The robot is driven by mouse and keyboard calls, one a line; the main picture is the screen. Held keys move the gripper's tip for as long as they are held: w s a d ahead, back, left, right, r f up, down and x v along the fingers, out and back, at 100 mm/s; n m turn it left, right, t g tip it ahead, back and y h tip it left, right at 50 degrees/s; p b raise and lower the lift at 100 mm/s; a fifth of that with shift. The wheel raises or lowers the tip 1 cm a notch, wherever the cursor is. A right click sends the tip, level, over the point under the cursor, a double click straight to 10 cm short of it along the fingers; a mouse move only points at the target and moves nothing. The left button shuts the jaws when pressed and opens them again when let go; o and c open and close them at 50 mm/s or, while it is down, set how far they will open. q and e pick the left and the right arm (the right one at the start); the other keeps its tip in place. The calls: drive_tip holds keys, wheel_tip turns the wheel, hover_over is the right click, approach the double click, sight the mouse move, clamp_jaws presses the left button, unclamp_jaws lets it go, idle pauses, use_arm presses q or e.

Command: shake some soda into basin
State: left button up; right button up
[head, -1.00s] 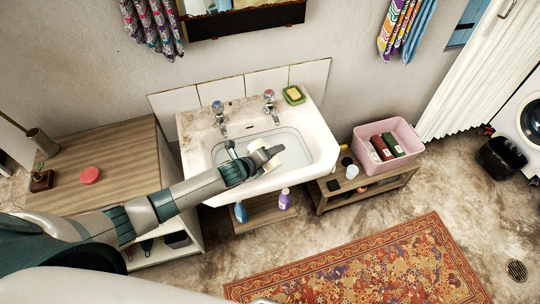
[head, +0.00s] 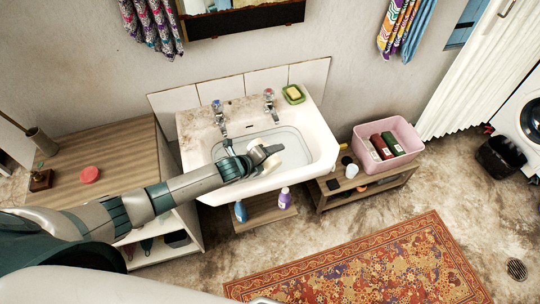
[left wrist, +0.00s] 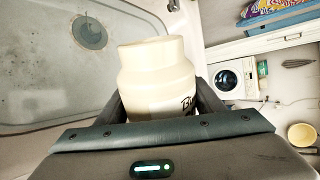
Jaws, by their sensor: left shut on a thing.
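The white basin (head: 314,135) stands against the wall with a pool of clear water in its bowl. My left gripper (head: 257,160) is over the front part of the bowl, shut on a cream jar (head: 271,163). In the left wrist view the jar (left wrist: 158,75) sits between the fingers (left wrist: 160,110), its narrower neck pointing away from the wrist. Part of a dark label starting with "B" shows; the rest is hidden by the gripper. The jar looks tipped over. I cannot see its mouth or any powder falling. The drain (left wrist: 90,32) shows beside it. My right gripper is not in view.
Two taps (head: 219,115) (head: 269,103) stand at the basin's back. A green soap dish (head: 293,95) is on its back right corner. A pink tub (head: 402,136) with bottles is on the low bench at right. A wooden-topped cabinet (head: 115,165) is at left.

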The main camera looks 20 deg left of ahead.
use_arm(q)
drive_tip(key=shift+f+n+h, duration=0.15)
drive_tip(key=shift+n+h, duration=0.15)
drive_tip(key=shift+h, duration=0.1)
idle(0.6)
drive_tip(key=shift+f+n+g+b, duration=0.2)
drive_tip(key=shift+n+g+b, duration=0.1)
drive_tip(key=shift+g+b, duration=0.15)
idle(0.6)
drive_tip(key=shift+d, duration=0.1)
idle(1.8)
drive_tip(key=shift+w+f+b, duration=0.1)
drive_tip(key=shift+f+b, duration=0.1)
drive_tip(key=shift+b, duration=0.55)
drive_tip(key=b, duration=1.1)
drive_tip(key=shift+r, duration=0.2)
